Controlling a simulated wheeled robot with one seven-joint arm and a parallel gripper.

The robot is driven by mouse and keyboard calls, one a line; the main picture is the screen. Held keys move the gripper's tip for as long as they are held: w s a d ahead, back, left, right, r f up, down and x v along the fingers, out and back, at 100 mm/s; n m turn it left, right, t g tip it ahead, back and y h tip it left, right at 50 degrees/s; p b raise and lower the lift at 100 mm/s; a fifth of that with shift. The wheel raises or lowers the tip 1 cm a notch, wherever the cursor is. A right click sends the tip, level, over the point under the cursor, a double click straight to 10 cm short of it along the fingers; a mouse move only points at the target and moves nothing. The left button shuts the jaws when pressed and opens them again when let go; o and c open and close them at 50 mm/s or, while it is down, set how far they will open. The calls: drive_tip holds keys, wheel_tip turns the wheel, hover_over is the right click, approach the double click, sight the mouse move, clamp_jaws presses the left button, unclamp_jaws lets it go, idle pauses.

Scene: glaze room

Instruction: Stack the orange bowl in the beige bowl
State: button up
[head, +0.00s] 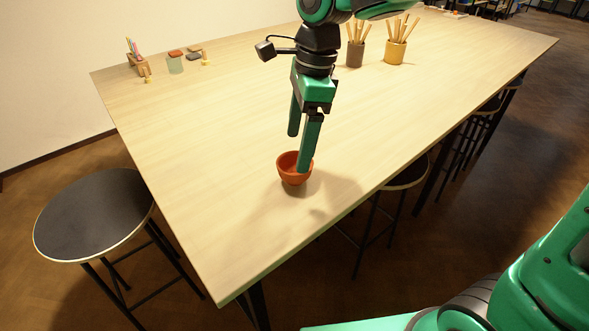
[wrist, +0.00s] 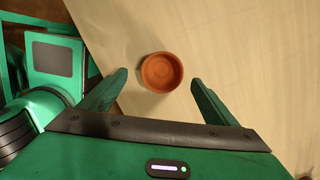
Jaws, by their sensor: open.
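The orange bowl (head: 289,170) stands upright on the wooden table, near its front corner. It is empty, as the wrist view also shows it (wrist: 161,72). My gripper (head: 299,153) is open and points down just above and behind the bowl, with one finger overlapping the bowl's right rim in the head view. In the wrist view the bowl lies between the lines of the two fingertips (wrist: 159,76), slightly beyond them, with gaps on both sides. I cannot tell whether a finger touches it. No beige bowl shows in either view.
The table (head: 200,200) is clear around the bowl. Dark stools (head: 95,215) stand beside the table.

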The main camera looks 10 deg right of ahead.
sight(295, 164)
drive_tip(key=shift+w+a+f, duration=0.15)
drive_tip(key=shift+a+f, duration=0.05)
drive_tip(key=shift+f, duration=1.6)
drive_tip(key=shift+w+a+f, duration=0.1)
drive_tip(key=shift+a+f, duration=0.05)
drive_tip(key=shift+f, duration=1.6)
drive_tip(key=c, duration=1.2)
drive_tip(key=shift+r, duration=0.1)
